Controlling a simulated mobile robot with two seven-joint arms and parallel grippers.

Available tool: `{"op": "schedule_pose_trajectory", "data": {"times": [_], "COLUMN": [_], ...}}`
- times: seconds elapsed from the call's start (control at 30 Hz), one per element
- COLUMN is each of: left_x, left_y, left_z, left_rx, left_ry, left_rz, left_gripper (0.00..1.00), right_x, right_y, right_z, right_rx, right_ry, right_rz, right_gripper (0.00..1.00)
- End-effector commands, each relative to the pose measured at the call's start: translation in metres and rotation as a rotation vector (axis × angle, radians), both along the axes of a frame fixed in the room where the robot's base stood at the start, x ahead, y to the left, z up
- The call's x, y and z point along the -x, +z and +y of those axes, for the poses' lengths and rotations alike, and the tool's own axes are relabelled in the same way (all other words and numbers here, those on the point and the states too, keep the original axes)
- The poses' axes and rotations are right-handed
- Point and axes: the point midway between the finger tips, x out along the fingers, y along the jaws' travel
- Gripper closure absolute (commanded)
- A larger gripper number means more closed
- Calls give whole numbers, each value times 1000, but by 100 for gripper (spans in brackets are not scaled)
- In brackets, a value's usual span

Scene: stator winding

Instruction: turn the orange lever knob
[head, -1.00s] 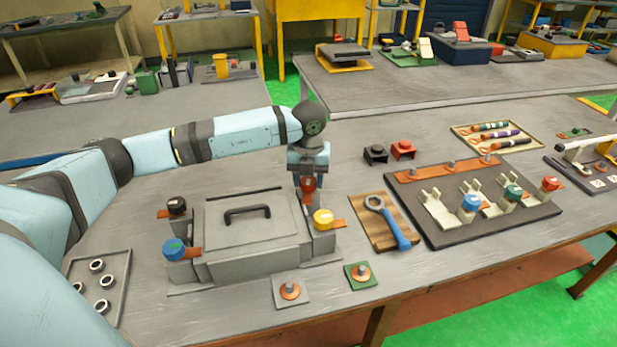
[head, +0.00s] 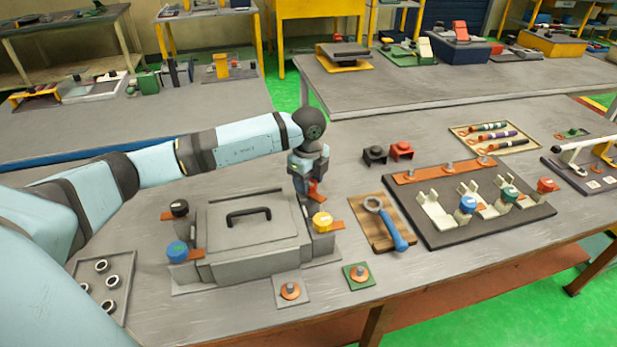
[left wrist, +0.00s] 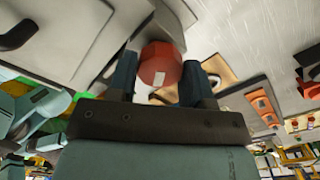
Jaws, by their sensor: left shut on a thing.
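The orange-red lever knob (left wrist: 160,63), with a white mark on its face, sits between the two dark fingers of my left gripper (left wrist: 163,82) in the left wrist view. In the head view my left gripper (head: 308,187) points down at the far right corner of the grey box (head: 250,232), shut on this knob. Only a bit of orange (head: 316,190) shows there; the fingers hide the rest. The other corners carry a black knob (head: 179,208), a blue knob (head: 177,251) and a yellow knob (head: 322,221), each with an orange lever. My right gripper is not in view.
The box lid has a dark handle (head: 248,215). A blue-handled wrench (head: 393,230) lies on a wooden board to the right. Black (head: 375,155) and red (head: 401,150) blocks stand behind it. A dark fixture board (head: 450,238) lies further right.

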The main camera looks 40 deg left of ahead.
Motion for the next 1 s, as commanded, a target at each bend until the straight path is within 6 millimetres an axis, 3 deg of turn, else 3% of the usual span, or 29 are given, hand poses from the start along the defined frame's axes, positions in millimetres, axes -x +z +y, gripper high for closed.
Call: {"op": "schedule_pose_trajectory", "data": {"times": [0.6,1.0], "left_x": [4,4], "left_y": [-4,-6], "left_z": [-2,-2], "left_rx": [-1,-2], "left_ry": [574,845], "left_rz": [13,14], "left_gripper": [77,77], "right_x": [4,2], "right_y": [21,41], "right_z": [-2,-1], "right_rx": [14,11], "right_ry": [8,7], "right_rz": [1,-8], "right_gripper": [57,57]}}
